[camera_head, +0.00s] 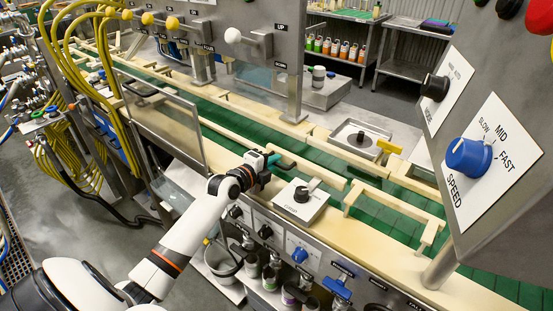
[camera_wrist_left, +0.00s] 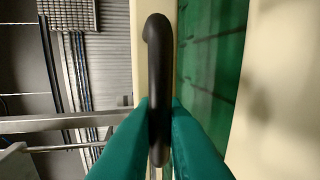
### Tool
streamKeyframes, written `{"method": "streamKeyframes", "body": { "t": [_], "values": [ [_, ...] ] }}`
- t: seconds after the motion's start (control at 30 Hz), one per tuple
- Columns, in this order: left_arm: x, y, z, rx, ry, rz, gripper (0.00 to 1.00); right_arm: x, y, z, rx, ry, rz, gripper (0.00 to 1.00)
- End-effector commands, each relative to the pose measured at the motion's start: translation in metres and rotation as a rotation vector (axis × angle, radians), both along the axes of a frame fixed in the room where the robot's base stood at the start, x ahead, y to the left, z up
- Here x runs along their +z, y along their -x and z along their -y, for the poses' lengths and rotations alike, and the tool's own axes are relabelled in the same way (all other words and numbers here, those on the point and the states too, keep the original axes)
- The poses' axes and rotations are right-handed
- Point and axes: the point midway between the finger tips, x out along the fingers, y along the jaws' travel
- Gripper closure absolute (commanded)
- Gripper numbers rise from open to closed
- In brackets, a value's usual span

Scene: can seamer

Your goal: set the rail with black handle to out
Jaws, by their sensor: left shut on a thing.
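My left gripper (camera_head: 283,162) reaches in from the left, over the near edge of the green conveyor. In the left wrist view its two teal fingers (camera_wrist_left: 160,125) are shut on a black handle (camera_wrist_left: 158,70), one finger on each side. The handle is long and rounded and lies along a cream rail (camera_wrist_left: 140,45), with green belt to its right. In the head view the held handle is mostly hidden by the gripper, and a cream rail (camera_head: 318,173) runs on to the right from it. My right gripper is not in view.
A box with a black knob (camera_head: 301,194) stands just right of the gripper. The green belt (camera_head: 320,158) runs behind it. A transparent guard door (camera_head: 160,120) stands to the left. The panel with the blue speed knob (camera_head: 468,157) overhangs at the right.

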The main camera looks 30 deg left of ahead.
Motion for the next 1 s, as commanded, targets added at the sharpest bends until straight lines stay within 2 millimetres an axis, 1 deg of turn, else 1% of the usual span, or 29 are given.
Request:
{"method": "streamKeyframes", "body": {
  "t": [0.03, 0.1, 0.2, 0.5, 0.53, 0.57, 0.87, 0.93, 1.0],
  "values": [
    [-0.003, 0.011, -0.003, 0.000, -0.008, -0.009, 1.00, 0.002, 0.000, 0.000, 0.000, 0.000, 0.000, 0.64],
    [-0.003, 0.021, -0.003, -0.001, -0.008, -0.008, 1.00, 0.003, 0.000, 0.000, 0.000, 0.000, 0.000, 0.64],
    [-0.002, 0.030, -0.002, -0.003, -0.005, -0.009, 1.00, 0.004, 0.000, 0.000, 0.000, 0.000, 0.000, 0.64],
    [-0.003, 0.032, -0.002, -0.003, 0.000, -0.009, 1.00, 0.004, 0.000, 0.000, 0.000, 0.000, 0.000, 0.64],
    [-0.003, 0.032, -0.001, -0.004, 0.000, -0.009, 0.88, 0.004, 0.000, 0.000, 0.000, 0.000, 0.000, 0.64],
    [-0.003, 0.032, -0.001, -0.004, 0.000, -0.009, 0.83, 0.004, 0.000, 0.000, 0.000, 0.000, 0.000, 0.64],
    [-0.002, 0.032, -0.001, -0.004, -0.001, -0.006, 0.82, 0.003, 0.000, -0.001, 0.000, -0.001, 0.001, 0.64],
    [-0.001, 0.036, -0.002, -0.004, -0.001, -0.005, 0.82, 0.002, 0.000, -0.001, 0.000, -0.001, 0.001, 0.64],
    [-0.001, 0.043, -0.003, -0.004, -0.003, -0.007, 0.82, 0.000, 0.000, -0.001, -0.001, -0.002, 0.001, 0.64]
  ]
}}
